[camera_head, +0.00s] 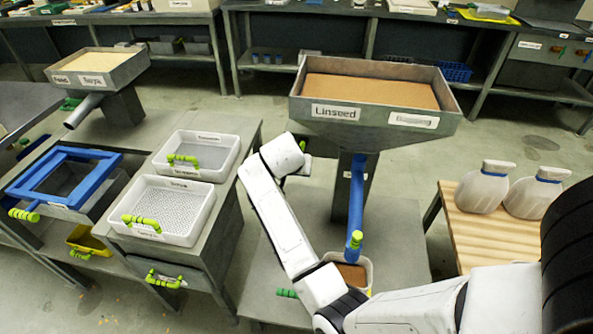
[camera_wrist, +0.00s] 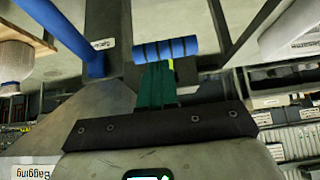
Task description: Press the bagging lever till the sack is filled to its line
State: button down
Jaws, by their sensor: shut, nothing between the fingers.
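In the wrist view my gripper (camera_wrist: 154,72) shows as teal fingers, shut and empty. Their tips are at a blue ribbed grip (camera_wrist: 166,48), which looks like the bagging lever's handle; I cannot tell whether they touch it. In the head view my wrist hides the fingers and most of the lever beside the Linseed hopper's post. The sack (camera_head: 364,267) is a pale, open-topped holder under the blue spout (camera_head: 355,215), partly behind my arm. Brown material (camera_head: 350,274) shows inside it. I cannot make out its fill line.
The Linseed hopper (camera_head: 375,120) stands above the bench. White sieve trays (camera_head: 165,236) and a blue frame (camera_head: 95,157) are on the left bench. A Soya hopper (camera_head: 130,72) is at back left.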

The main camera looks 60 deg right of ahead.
jog(key=shift+v, duration=2.3)
jog(key=shift+w, duration=0.1)
dwell(0.8)
jog(key=s+a+f+n+y, duration=0.2)
jog(key=s+a+f+n, duration=0.2)
jog(key=s+a, duration=0.3)
jog(key=s+a+f+n+g+y, duration=0.1)
jog(key=s+a+f+n+y, duration=0.1)
jog(key=s+a+n, duration=0.3)
jog(key=s+a+f+n+y, duration=0.3)
jog(key=s+a+f+n, duration=0.2)
jog(key=s+a, duration=0.4)
jog(key=a, duration=0.3)
jog(key=shift+s+a+f+g+p, duration=0.2)
jog(key=shift+a+f+g+p, duration=0.1)
jog(key=shift+a, duration=0.1)
jog(key=shift+d, duration=0.15)
